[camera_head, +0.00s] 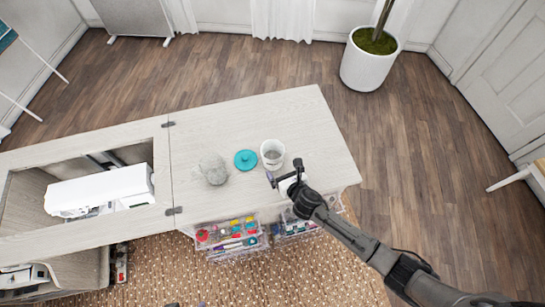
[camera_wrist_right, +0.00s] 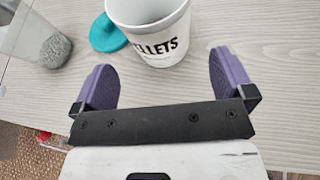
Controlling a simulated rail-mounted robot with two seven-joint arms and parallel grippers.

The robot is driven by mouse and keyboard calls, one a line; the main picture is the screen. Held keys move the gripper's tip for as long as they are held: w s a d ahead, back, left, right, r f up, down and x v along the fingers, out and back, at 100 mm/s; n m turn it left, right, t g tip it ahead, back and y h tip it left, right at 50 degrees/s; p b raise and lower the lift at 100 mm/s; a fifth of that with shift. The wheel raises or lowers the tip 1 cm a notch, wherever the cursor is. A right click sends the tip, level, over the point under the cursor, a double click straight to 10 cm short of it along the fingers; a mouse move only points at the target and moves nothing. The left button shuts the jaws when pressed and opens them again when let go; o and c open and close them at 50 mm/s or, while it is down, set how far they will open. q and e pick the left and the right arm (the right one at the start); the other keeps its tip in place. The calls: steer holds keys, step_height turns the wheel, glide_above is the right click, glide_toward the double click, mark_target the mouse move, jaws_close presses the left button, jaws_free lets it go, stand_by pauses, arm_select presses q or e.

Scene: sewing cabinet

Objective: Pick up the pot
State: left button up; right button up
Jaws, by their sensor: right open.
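My right gripper (camera_head: 284,172) is open and empty, just on the near side of the pot. Its purple fingers (camera_wrist_right: 165,85) are spread wider than the pot, which lies ahead of them, untouched. My left gripper is not seen.
A clear container with grey contents (camera_head: 214,170) stands left of the lid. A white sewing machine (camera_head: 100,190) sits in the cabinet opening. Clear drawers of supplies (camera_head: 230,237) hang below the front edge. The top's far right is bare. A potted plant (camera_head: 368,66) stands on the floor.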

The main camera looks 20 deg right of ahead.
mark_target(277, 164)
steer(key=shift+x, duration=1)
steer(key=b+x, duration=0.1)
steer(key=x, duration=0.3)
steer(key=shift+a+f+b, duration=0.15)
steer(key=shift+f+b, duration=0.1)
steer(key=shift+b, duration=0.15)
steer(key=shift+w+f, duration=0.15)
steer(key=shift+w, duration=0.35)
steer(key=c, duration=0.7)
steer(key=shift+c, duration=0.2)
